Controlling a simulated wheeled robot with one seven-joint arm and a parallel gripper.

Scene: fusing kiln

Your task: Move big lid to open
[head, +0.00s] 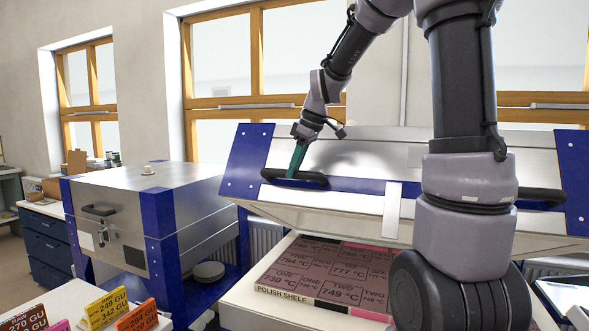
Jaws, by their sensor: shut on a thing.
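The big lid (345,207) is a wide silver lid with blue corner plates, and it is tilted up above the kiln body (262,300). A dark handle (318,183) sits on the left part of its blue front band, and a second dark handle (541,196) shows at the right, partly behind my arm. My gripper (295,171) is green and is shut on the left handle. Under the raised lid, a brown labelled shelf (290,277) marked "POLISH SHELF" is visible. My arm hides the right middle of the lid and part of the kiln.
A smaller silver and blue kiln (150,200) with its lid down stands at the left. Coloured label cards (107,307) stand at the lower left. Round plates (208,270) lie on a blue shelf between the kilns. Windows line the wall behind.

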